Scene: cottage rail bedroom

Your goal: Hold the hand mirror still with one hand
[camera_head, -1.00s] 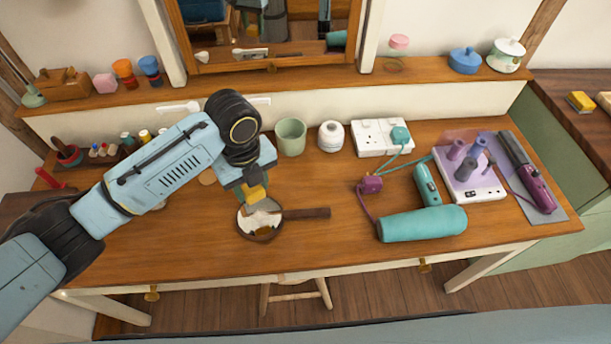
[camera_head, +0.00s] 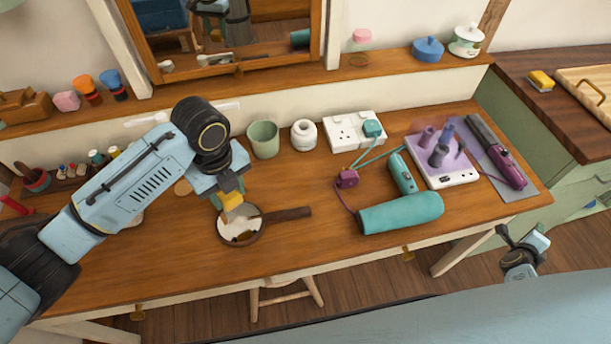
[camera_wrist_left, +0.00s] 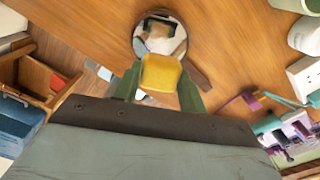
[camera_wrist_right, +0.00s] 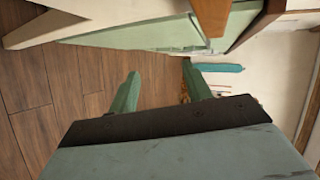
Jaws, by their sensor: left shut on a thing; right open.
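The hand mirror (camera_head: 241,230) lies face up on the wooden dressing table, its dark brown handle pointing right. It also shows in the left wrist view (camera_wrist_left: 160,38), reflecting the gripper and what it holds. My left gripper (camera_head: 229,193) points down over the mirror, shut on a yellow block (camera_wrist_left: 161,76). The block is at the mirror's upper edge in the head view; I cannot tell whether it touches the glass. My right gripper (camera_head: 523,262) is open and empty, low beyond the table's front right, over the floor; its spread fingers show in the right wrist view (camera_wrist_right: 163,88).
A green cup (camera_head: 263,139), white jar (camera_head: 303,135) and socket box (camera_head: 355,131) stand behind the mirror. Bare wood lies in front of the mirror.

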